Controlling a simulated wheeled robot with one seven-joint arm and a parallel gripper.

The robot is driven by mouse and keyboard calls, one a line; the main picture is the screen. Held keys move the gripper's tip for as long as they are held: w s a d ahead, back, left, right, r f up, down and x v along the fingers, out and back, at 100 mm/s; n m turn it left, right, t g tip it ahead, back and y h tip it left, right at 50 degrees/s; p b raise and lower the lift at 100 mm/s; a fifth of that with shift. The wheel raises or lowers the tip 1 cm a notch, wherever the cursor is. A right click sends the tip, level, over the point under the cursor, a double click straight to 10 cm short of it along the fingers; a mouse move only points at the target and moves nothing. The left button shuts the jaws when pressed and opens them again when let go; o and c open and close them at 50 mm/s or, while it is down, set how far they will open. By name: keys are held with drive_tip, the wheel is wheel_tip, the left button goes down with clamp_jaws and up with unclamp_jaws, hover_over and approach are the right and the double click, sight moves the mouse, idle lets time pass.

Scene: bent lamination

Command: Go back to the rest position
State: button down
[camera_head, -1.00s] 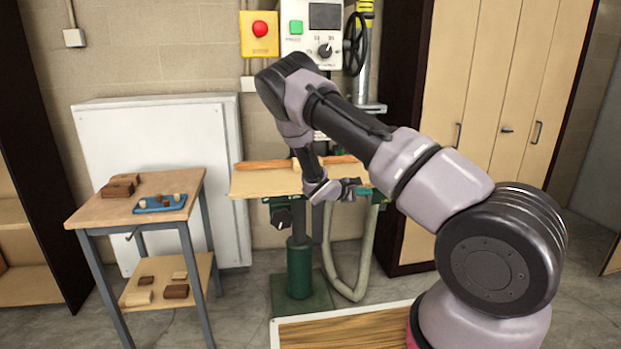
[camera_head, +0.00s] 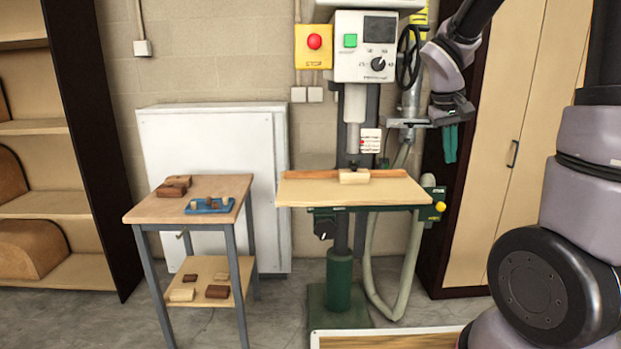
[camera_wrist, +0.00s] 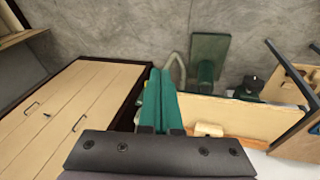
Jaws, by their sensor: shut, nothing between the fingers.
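My gripper (camera_head: 450,143) hangs at the upper right in the head view, to the right of the drill press and in front of the tall cupboard. Its green fingers point down and are together, with nothing between them. In the wrist view the fingers (camera_wrist: 160,100) run side by side over the floor and cupboard edge. My arm rises on the right of the head view and its upper part leaves the top of the picture.
The drill press table (camera_head: 310,193) carries a small wooden block (camera_head: 354,177) by a fence. A side table (camera_head: 150,212) at left holds wood blocks and a blue tray (camera_head: 209,205). A cupboard (camera_head: 515,120) stands at right. Shelves are far left.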

drive_tip(key=s+a+r+m+t+y, duration=0.1)
drive_tip(key=s+a+r, duration=0.3)
drive_tip(key=s, duration=0.4)
drive_tip(key=s+a+r+m+t+y, duration=0.2)
drive_tip(key=s+a+r+t+y, duration=0.2)
drive_tip(key=s+r, duration=0.3)
drive_tip(key=shift+s+a, duration=0.4)
drive_tip(key=shift+s, duration=0.5)
